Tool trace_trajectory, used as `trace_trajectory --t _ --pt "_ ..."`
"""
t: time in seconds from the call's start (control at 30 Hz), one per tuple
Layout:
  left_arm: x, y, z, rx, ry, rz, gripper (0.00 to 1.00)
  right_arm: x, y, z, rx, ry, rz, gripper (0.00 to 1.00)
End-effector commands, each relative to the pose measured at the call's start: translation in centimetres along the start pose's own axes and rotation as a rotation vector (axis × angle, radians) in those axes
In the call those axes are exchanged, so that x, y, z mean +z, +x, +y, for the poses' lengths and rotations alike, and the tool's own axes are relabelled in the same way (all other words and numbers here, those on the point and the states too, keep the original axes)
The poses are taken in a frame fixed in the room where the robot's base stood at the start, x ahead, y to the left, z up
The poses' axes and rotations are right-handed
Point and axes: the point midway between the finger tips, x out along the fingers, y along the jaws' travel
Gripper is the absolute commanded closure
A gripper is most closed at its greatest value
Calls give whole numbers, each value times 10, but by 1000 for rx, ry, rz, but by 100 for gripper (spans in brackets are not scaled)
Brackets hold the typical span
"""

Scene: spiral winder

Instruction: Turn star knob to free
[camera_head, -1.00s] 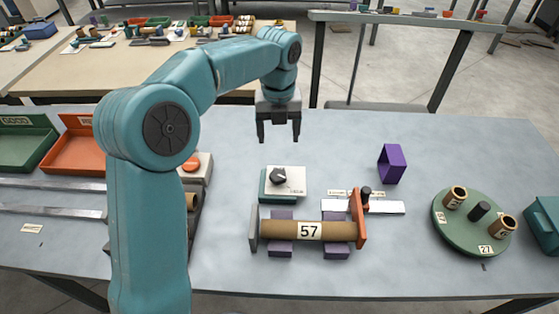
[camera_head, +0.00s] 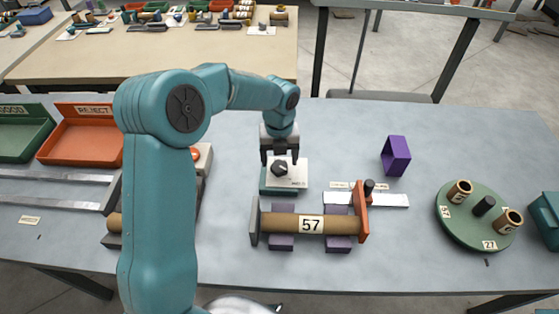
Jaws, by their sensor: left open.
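The black star knob (camera_head: 279,168) sits on top of a small box with a white plate (camera_head: 296,176) and a teal side, in the middle of the table. My left gripper (camera_head: 279,160) is open just above and behind the knob, with a finger on either side of it in the picture. I cannot tell whether the fingers touch the knob. The lettering on the plate is too small to read. My right gripper is not in view.
In front of the box, a brown tube (camera_head: 285,223) labelled 57 lies on purple supports beside an orange lever (camera_head: 362,211). A green turntable (camera_head: 457,235) stands right, a purple frame (camera_head: 396,156) back right. A red REJECT tray (camera_head: 80,142) is at left.

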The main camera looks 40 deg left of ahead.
Motion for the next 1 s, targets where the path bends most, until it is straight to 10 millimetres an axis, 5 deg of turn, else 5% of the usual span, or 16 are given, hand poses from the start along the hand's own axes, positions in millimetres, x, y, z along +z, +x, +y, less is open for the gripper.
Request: trace_trajectory --t 0.2,0.5,0.67,0.7,1.0 --pt "2 22 0 1 1 0 27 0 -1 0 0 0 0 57" --pt "3 24 0 0 0 -1 27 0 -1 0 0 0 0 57" --pt "3 24 0 0 0 -1 79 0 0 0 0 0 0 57" --pt "3 24 0 0 0 -1 83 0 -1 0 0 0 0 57" --pt "3 24 0 0 -31 -1 83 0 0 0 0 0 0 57"
